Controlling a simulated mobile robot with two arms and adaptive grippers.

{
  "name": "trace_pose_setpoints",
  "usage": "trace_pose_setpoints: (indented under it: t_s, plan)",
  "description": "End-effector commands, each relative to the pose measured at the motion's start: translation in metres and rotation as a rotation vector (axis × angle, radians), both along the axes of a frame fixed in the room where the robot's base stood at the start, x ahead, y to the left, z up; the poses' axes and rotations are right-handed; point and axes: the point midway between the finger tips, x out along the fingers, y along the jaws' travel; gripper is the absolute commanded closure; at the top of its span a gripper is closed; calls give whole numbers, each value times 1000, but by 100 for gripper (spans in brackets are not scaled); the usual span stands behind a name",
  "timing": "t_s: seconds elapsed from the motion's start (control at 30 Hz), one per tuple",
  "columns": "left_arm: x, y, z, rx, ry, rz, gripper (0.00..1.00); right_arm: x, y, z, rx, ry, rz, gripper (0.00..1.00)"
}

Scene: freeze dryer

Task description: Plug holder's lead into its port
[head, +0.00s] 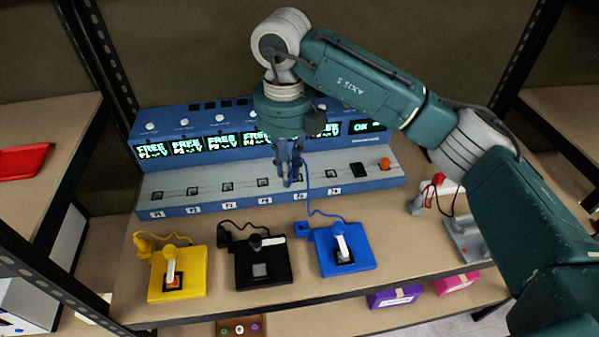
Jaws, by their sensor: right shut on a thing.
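My right gripper (290,172) reaches down from above to the grey port strip of the blue console, near the ports marked P4 and P5. It is shut on the end of a blue lead (309,196), and the plug is mostly hidden by the fingers. I cannot tell whether the plug touches or sits in a port (297,179). The lead runs down toward the blue holder (360,261), which stands on the bench with a white-handled clamp. A yellow holder (190,281) and a black holder (244,271) stand to its left with their own leads. My left gripper is not in view.
The console's display (187,147) reads FREE in several places. An orange button (385,163) is at the strip's right end. A grey device with a red part (465,238) stands at right. Shelf posts (92,55) flank the bench. Bench room in front of the strip is partly clear.

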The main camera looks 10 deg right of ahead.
Motion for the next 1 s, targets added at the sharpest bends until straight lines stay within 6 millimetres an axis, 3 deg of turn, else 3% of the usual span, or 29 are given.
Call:
trace_pose_setpoints:
  t_s: [0.6, 1.0]
  plan:
    - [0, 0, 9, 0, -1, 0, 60, 43, 57, 1, -1, 0, -1, 100]
    - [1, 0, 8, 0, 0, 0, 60, 46, 59, 0, -1, 0, 0, 100]
